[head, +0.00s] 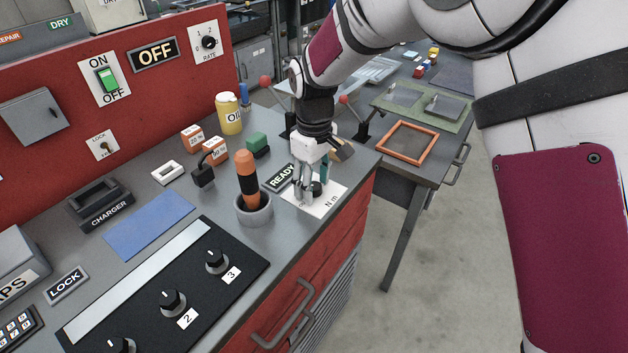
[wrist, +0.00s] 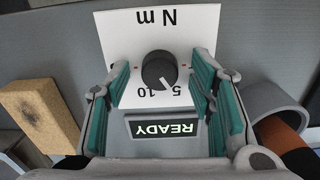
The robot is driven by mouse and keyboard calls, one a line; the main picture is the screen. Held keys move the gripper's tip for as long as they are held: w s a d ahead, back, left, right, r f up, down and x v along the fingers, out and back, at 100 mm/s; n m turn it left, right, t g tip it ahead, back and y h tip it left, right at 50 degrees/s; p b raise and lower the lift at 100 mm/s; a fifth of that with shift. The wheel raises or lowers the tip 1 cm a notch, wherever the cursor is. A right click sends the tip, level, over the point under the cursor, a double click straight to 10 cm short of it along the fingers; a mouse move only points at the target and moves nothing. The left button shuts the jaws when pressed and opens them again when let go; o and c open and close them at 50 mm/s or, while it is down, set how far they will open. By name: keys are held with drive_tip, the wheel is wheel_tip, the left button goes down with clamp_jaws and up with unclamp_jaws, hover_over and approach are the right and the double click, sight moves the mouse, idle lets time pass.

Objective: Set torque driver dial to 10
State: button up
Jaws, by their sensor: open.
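The torque dial is a round black knob (wrist: 159,70) on a white plate (wrist: 200,22) marked N m, with the numbers 5 and 10. The plate appears upside down in the wrist view. A pale pointer line on the knob points down and to the right there, toward the 5 side. My gripper (wrist: 160,88) is open, with its teal-padded fingers on either side of the knob; contact with it is not visible. In the head view my gripper (head: 314,188) is over the plate (head: 330,201), partly hiding the knob. The orange and black driver (head: 247,176) stands in a grey cup (head: 254,208).
A READY sign (head: 281,177) lies beside the plate. The cup and driver stand close to my gripper. A tan block (wrist: 40,115) shows at left in the wrist view. A black panel with knobs (head: 140,310) lies in front. Beyond the bench's right edge is open floor.

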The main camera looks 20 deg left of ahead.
drive_tip(key=c, duration=1.2)
drive_tip(key=shift+o, duration=0.2)
drive_tip(key=m+p, duration=0.1)
drive_tip(key=m, duration=0.4)
drive_tip(key=shift+r+m, duration=0.1)
drive_tip(key=shift+m, duration=0.3)
drive_tip(key=m+p, duration=0.2)
drive_tip(key=m, duration=0.4)
drive_tip(key=o, duration=1.2)
drive_tip(key=shift+c, duration=0.2)
